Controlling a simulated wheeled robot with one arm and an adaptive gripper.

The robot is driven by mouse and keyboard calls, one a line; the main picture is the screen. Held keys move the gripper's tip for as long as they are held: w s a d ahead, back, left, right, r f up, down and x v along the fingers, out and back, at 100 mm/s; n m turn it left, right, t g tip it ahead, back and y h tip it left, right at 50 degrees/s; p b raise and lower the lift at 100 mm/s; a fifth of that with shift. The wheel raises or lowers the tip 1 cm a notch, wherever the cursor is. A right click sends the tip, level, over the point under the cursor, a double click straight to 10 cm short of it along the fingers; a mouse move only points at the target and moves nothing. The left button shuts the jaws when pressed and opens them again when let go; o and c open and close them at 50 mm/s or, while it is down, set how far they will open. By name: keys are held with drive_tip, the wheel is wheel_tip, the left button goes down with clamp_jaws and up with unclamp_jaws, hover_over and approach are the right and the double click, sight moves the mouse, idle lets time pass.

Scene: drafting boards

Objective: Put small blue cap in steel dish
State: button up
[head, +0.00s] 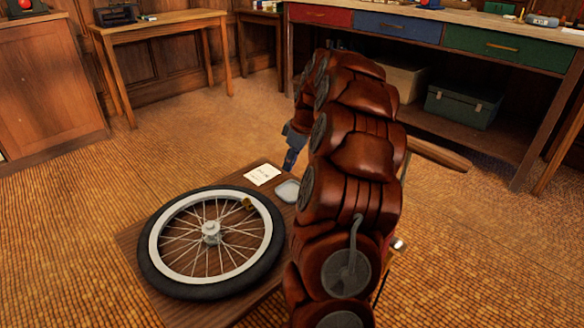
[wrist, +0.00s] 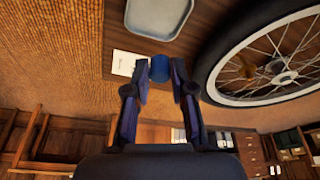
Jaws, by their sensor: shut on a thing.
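The small blue cap (wrist: 161,67) is held between the fingertips of my gripper (wrist: 160,75) in the wrist view. My gripper is shut on it. The steel dish (wrist: 158,14) is a shallow grey dish with rounded corners, and it looks empty. In the wrist view it lies beyond the cap, apart from it. In the head view the dish (head: 287,191) sits on the low wooden board, partly behind my arm. My gripper (head: 290,160) shows there just beyond the dish, and the cap cannot be made out.
A spoked wheel with a black tyre (head: 211,297) lies flat on the low board (head: 130,240), left of the dish. A white card (head: 262,174) lies near the dish. A workbench with coloured drawers (head: 398,27) stands behind. The floor between is clear.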

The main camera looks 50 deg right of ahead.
sight(289, 192)
drive_tip(key=shift+s+d+f, duration=0.2)
drive_tip(key=shift+d+f, duration=0.05)
drive_tip(key=shift+d, duration=0.05)
drive_tip(key=shift+f+b, duration=1.85)
drive_tip(key=shift+f, duration=2.25)
drive_tip(key=o, duration=0.8)
drive_tip(key=v, duration=1.2)
